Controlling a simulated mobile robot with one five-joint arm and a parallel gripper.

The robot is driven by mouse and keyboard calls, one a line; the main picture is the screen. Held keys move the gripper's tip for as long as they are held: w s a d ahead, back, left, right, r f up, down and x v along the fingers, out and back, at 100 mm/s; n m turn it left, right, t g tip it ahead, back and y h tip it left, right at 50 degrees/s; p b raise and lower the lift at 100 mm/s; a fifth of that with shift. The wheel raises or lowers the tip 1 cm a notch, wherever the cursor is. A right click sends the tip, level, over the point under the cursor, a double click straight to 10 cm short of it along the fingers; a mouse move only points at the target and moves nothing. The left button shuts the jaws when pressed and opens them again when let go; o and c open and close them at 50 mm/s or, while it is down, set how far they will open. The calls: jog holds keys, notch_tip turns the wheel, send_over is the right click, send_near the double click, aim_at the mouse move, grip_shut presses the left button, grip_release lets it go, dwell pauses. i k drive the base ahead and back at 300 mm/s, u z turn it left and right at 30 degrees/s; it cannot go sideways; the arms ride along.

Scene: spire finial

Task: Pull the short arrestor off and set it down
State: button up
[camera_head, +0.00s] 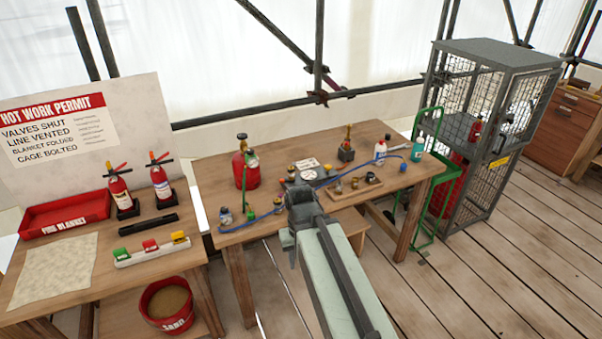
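My gripper (301,196) is at the front edge of the workbench (220,175), seen from behind with my arm. Its fingers and anything between them are hidden, so I cannot tell if it is open. A wooden tray (375,188) to the right holds several small brass or dark fittings. I cannot tell which small fitting is the short arrestor.
A red cylinder (245,170) stands at the bench's left. A blue hose (247,223) runs along the front. Several bottles stand at the right end, near a green trolley (430,185) and wire cage (478,130). Bare wood shows at the back (285,148).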

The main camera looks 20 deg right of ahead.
aim_at(291, 176)
jog(key=z, duration=0.1)
jog(key=i, duration=1)
jog(key=u, duration=2.85)
jog(key=k, duration=0.7)
jog(key=z, duration=1.2)
